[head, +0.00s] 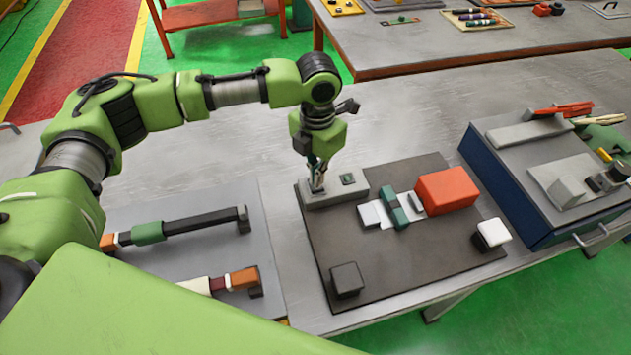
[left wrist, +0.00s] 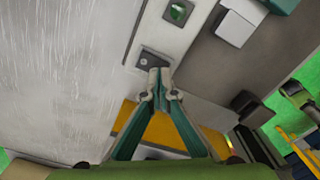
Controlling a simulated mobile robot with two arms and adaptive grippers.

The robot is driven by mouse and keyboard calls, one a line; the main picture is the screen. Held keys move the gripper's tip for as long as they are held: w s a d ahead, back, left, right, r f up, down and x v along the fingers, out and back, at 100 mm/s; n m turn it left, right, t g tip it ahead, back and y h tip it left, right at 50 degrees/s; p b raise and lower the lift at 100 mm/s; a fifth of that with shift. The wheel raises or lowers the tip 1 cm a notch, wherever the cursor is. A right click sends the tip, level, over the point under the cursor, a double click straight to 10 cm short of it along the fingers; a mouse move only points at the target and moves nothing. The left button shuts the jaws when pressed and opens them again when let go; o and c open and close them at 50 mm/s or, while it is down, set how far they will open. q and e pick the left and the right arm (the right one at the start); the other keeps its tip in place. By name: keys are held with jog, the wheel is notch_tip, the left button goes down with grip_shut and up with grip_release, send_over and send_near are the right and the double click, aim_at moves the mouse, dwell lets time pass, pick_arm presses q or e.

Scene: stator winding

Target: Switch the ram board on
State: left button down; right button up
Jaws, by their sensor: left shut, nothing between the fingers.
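The ram board (head: 330,245) is a dark plate on the table. A grey switch box (head: 345,196) sits at its back left corner. A small green square control (head: 348,179) is on the box's right part and also shows in the left wrist view (left wrist: 178,12). My left gripper (head: 317,187) points down over the box's left part, shut and empty. In the left wrist view its fingertips (left wrist: 159,76) are right at a small dark switch plate (left wrist: 153,60) and partly overlap it. I cannot tell whether they touch it. My right gripper is not in view.
A grey tray (head: 190,255) with rods lies left, a blue case (head: 510,205) right. Bare table lies behind the board.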

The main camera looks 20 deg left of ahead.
pick_arm(q)
jog(key=shift+f, duration=0.95)
dwell(0.3)
jog(key=shift+r, duration=0.1)
notch_tip(320, 180, up, 7)
jog(key=p, duration=0.7)
dwell(0.6)
